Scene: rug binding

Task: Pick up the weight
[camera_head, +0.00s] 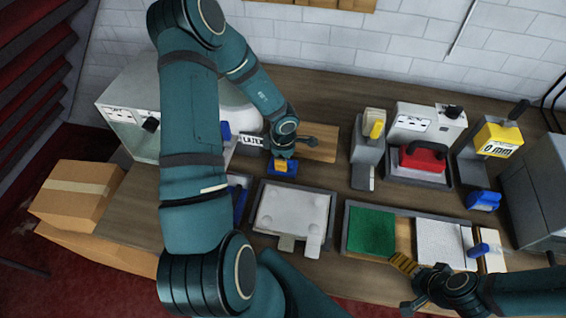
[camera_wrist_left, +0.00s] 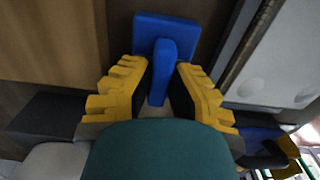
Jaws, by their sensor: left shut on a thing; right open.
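A blue block with an upright grip, which looks like the weight (camera_head: 291,169), is by the wooden board behind the grey tray. My left gripper (camera_head: 280,164) comes down on it from above. In the left wrist view, the yellow fingers of my left gripper (camera_wrist_left: 158,80) are on both sides of the grip of the weight (camera_wrist_left: 150,26), shut on it. Whether the weight touches the table cannot be told. My right gripper (camera_head: 408,284) is open and empty near the table's front edge, below the tray with the green piece.
A grey tray (camera_head: 254,222) holding a pale sheet lies in front of the weight. To its right, another tray has a green piece (camera_head: 372,232) and a white textured piece (camera_head: 436,241). A red-handled device (camera_head: 423,158) and a yellow gauge (camera_head: 498,138) stand behind.

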